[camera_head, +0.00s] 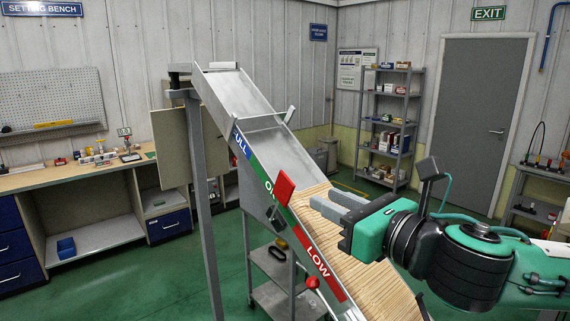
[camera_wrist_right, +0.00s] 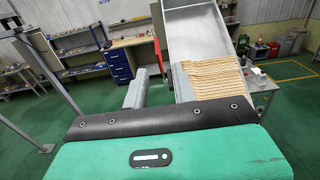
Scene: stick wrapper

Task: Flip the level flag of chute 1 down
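The chute (camera_head: 270,150) slopes down from upper left to lower right, its lower part filled with pale sticks (camera_head: 350,250). The red level flag (camera_head: 284,187) stands up at the chute's near side wall, between the green OK band (camera_head: 263,178) and the red LOW band (camera_head: 318,256). In the right wrist view a red strip of the flag (camera_wrist_right: 157,52) shows beyond the gap between my fingers. My right gripper (camera_head: 337,204) is over the sticks, right of the flag and apart from it. Its two fingers (camera_wrist_right: 158,84) are spread with nothing between them. My left gripper is out of view.
A lever with a red knob (camera_head: 313,282) sits below the LOW band. A grey post (camera_head: 205,200) stands left of the chute, and a cart (camera_head: 275,270) is beneath it. A bench (camera_head: 75,178) lines the left wall. Green floor is open at the front left.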

